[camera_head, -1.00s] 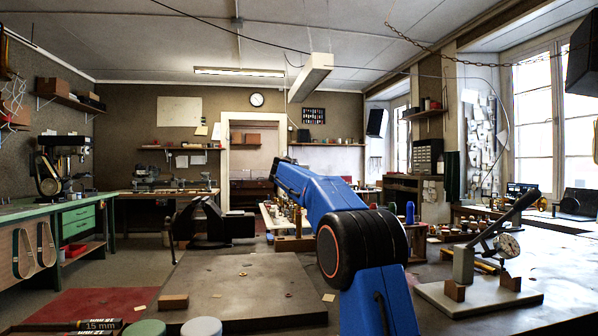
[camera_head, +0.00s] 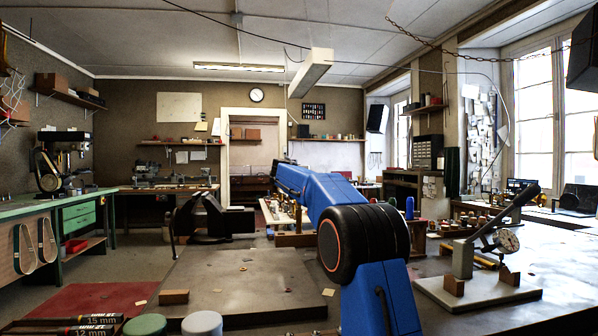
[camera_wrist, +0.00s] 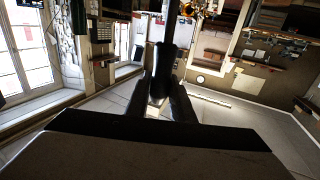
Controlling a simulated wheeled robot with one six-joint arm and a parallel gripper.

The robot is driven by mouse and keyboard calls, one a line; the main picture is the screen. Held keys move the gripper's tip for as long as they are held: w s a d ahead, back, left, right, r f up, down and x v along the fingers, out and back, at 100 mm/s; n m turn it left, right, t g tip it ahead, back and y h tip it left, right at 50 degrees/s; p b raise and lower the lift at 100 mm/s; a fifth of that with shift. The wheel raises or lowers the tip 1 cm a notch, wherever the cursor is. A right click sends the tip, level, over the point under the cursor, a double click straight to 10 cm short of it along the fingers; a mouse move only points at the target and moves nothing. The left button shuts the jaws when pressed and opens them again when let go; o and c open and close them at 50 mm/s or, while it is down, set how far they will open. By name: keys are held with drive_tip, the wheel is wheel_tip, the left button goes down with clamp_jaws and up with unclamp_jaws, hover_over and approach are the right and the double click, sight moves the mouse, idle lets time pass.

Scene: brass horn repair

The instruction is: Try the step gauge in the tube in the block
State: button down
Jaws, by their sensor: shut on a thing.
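In the wrist view, my gripper (camera_wrist: 166,90) is shut on a dark rod that looks like the step gauge (camera_wrist: 171,25). The rod is narrow at its far part and thicker near the fingers. Its far end runs out of the top of the picture. In the head view my blue arm reaches away, and its large black joint hides the gripper and what it holds. I cannot make out the tube in the block in either view.
Dark rods labelled 15 mm (camera_head: 100,320) and 12 mm (camera_head: 90,331) lie at the lower left. A small wooden block (camera_head: 174,297) sits on the grey bench top (camera_head: 245,275). A vise (camera_head: 215,222) stands behind. A dial-gauge stand (camera_head: 478,290) is right of my arm.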

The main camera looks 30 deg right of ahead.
drive_tip(key=shift+f, duration=1.4)
idle(0.8)
drive_tip(key=shift+r, duration=0.2)
drive_tip(key=shift+r, duration=6.05)
